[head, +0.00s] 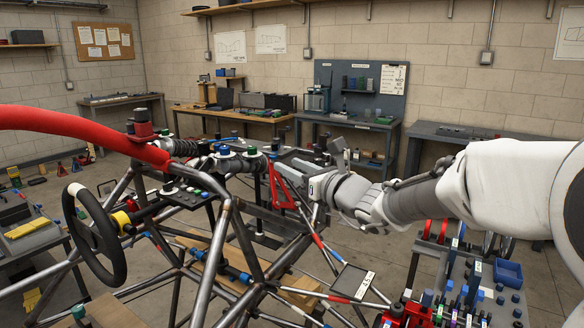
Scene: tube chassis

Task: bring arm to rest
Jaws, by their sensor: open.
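My arm reaches in from the right side of the head view and points left over the tube chassis (228,222). My gripper (281,160) is at the arm's far end, above the middle of the chassis and close to its upper parts. The fingers are small and partly lost against the dark parts behind them; I see nothing clearly held between them. A red triangular part (281,188) shows just below the gripper; whether they touch I cannot tell. The steering wheel (94,235) is on the chassis at the left.
A thick red tube (75,122) arcs in from the left. A cart with yellow gloves (33,228) stands at the left. A rack of small parts with a blue bin (508,272) is at the lower right, below my arm. Workbenches (222,114) line the back wall. Some floor (375,258) is clear.

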